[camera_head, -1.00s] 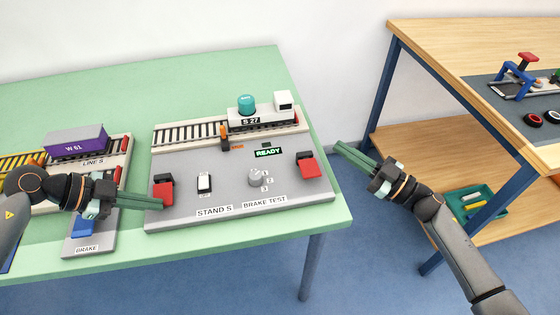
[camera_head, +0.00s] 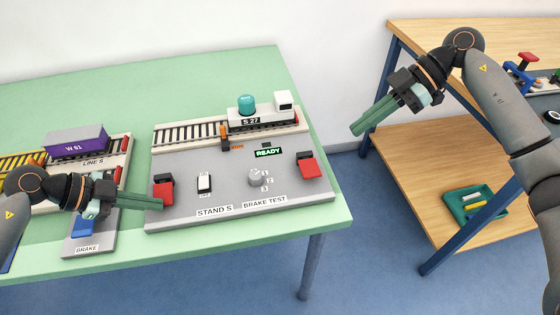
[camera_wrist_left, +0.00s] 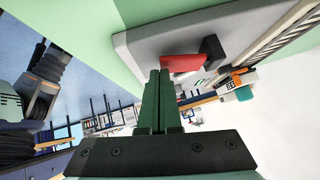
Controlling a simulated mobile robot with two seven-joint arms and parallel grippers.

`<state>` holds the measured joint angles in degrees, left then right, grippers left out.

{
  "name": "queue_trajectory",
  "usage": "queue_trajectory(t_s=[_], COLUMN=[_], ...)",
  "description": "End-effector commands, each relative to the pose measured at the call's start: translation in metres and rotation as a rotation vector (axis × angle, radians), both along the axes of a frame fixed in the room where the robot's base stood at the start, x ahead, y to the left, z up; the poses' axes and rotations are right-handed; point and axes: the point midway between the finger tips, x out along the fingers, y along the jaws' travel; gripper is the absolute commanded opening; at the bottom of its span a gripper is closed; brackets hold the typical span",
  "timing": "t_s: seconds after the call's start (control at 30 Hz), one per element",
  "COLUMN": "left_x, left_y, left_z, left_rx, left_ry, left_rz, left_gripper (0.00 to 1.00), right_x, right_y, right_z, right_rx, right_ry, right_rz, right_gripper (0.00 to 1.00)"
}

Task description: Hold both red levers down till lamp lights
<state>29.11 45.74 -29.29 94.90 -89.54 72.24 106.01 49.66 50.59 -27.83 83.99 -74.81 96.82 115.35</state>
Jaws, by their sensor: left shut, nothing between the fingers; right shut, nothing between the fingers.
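The grey Stand S panel (camera_head: 230,190) lies on the green table. It carries a left red lever (camera_head: 162,191) and a right red lever (camera_head: 308,167). Both look raised at their black mounts. The teal dome lamp (camera_head: 246,104) sits at the back on the white car marked S 27. My left gripper (camera_head: 160,202) is shut and empty, its tips at the left lever's near edge; whether they touch it I cannot tell. The left wrist view shows the red lever (camera_wrist_left: 182,63) just beyond the fingertips. My right gripper (camera_head: 356,130) is shut and empty, in the air right of the table.
The Line S panel with a purple wagon (camera_head: 76,142) is at left. A wooden shelf table (camera_head: 450,40) stands right, beyond a gap.

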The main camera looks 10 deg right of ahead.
Motion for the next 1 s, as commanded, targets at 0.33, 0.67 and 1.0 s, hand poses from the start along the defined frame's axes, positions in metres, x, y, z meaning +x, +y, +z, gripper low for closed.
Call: queue_trajectory(t_s=[0.33, 0.67, 1.0], left_x=[0.0, 0.0, 0.0], left_y=[0.0, 0.0, 0.0], left_z=[-0.001, -0.001, -0.001], left_rx=[0.002, 0.002, 0.002], left_ry=[0.001, 0.001, 0.001], left_rz=[0.0, 0.0, 0.0], left_gripper=[0.0, 0.0, 0.0], right_x=[0.0, -0.001, -0.001], right_y=[-0.003, 0.021, 0.072], right_z=[-0.001, -0.024, -0.074], right_rx=[-0.022, -0.018, -0.016], right_ry=[0.009, 0.011, 0.011], right_rz=[-0.006, -0.001, -0.002], right_gripper=[0.0, 0.0, 0.0])
